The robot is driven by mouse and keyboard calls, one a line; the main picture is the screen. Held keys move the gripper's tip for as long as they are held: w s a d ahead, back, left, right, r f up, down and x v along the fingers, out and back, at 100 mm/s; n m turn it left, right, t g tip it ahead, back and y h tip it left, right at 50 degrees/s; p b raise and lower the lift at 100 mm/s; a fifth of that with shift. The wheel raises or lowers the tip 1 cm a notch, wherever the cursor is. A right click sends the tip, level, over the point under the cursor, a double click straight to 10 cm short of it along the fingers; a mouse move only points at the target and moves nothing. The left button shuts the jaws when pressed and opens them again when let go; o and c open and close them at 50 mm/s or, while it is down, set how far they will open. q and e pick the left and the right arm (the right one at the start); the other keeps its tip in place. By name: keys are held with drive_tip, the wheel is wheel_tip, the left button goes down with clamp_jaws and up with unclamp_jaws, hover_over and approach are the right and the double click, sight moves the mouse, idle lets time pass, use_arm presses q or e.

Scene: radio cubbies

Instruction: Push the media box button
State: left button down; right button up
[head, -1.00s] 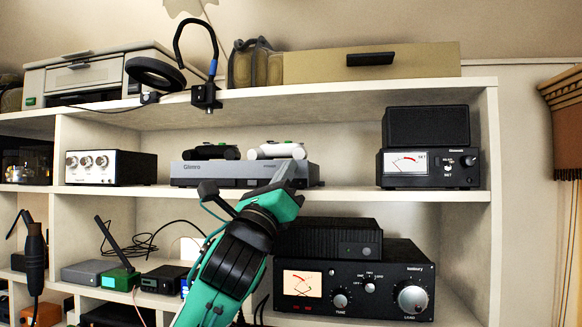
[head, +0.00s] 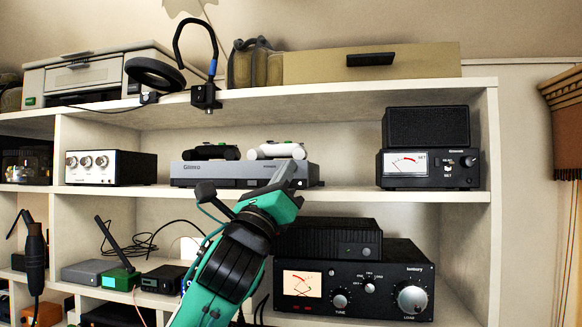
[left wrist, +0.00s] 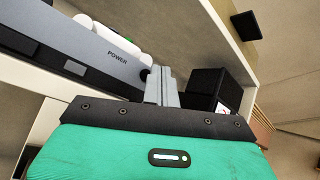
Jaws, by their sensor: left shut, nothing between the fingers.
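The media box is a flat grey box (head: 222,173) on the middle shelf, with a black and a white game controller on top. In the left wrist view its front face (left wrist: 85,48) shows the word POWER near its right end. My left gripper (head: 284,172) is shut and empty, its fingertips in front of the box's right part. In the left wrist view the closed fingers (left wrist: 162,82) reach up beside the box's right end, close to a dark round spot by the POWER label. I cannot tell whether they touch it. The right gripper is out of view.
A black metered unit (head: 430,168) stands right on the same shelf, and a white box with knobs (head: 110,168) stands left. A large black radio (head: 355,288) with a smaller box on top sits below. Shelf space right of the media box is free.

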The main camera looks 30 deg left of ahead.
use_arm(q)
drive_tip(key=s+d+p, duration=0.1)
drive_tip(key=s, duration=0.5)
drive_tip(key=shift+d, duration=0.25)
drive_tip(key=shift+w, duration=0.1)
idle(0.5)
